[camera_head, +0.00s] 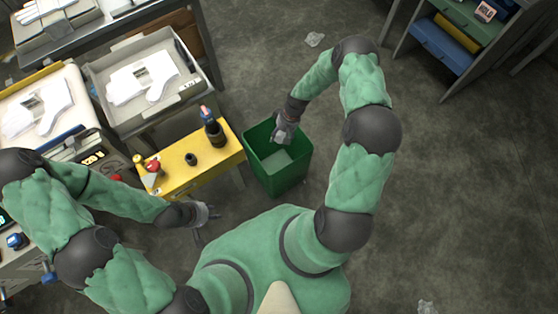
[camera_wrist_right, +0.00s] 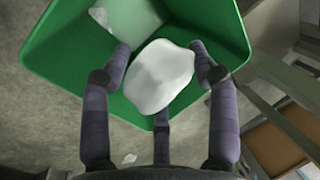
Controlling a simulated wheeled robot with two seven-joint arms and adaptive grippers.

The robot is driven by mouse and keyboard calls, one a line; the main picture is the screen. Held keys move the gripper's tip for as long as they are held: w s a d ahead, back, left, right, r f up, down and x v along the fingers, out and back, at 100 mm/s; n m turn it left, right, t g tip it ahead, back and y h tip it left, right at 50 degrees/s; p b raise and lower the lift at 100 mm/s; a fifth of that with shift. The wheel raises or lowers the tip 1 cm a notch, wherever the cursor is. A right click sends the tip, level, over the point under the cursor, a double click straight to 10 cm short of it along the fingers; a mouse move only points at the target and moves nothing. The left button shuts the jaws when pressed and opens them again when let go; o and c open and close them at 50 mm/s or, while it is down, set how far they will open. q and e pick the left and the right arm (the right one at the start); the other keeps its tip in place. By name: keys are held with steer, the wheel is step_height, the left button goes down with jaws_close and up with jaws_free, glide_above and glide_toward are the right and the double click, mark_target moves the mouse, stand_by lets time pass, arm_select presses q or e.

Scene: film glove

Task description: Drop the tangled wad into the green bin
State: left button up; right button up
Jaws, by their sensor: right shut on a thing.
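The green bin (camera_head: 262,172) stands on the floor just in front of my body in the head view. It also fills the upper part of the right wrist view (camera_wrist_right: 65,45). My right gripper (camera_head: 283,132) is over the bin's opening near its far rim. In the right wrist view the right gripper (camera_wrist_right: 160,75) is shut on a white wad (camera_wrist_right: 160,76), with the bin's inside behind it. Something pale lies in the bin beyond the wad. My left gripper (camera_head: 206,213) is low beside the yellow stand; its finger state is too small to tell.
The yellow stand (camera_head: 178,182) with small bottles and tools is left of the bin. A grey tray (camera_head: 110,72) with white gloves stands behind it. Crumpled film (camera_head: 314,39) lies on the floor. A shelf (camera_head: 442,44) is at the upper right. The right floor is mostly clear.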

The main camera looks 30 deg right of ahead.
steer(key=o, duration=0.8)
steer(key=shift+r, duration=0.15)
steer(key=v, duration=1.1)
steer(key=shift+d+r, duration=0.15)
steer(key=shift+r, duration=0.25)
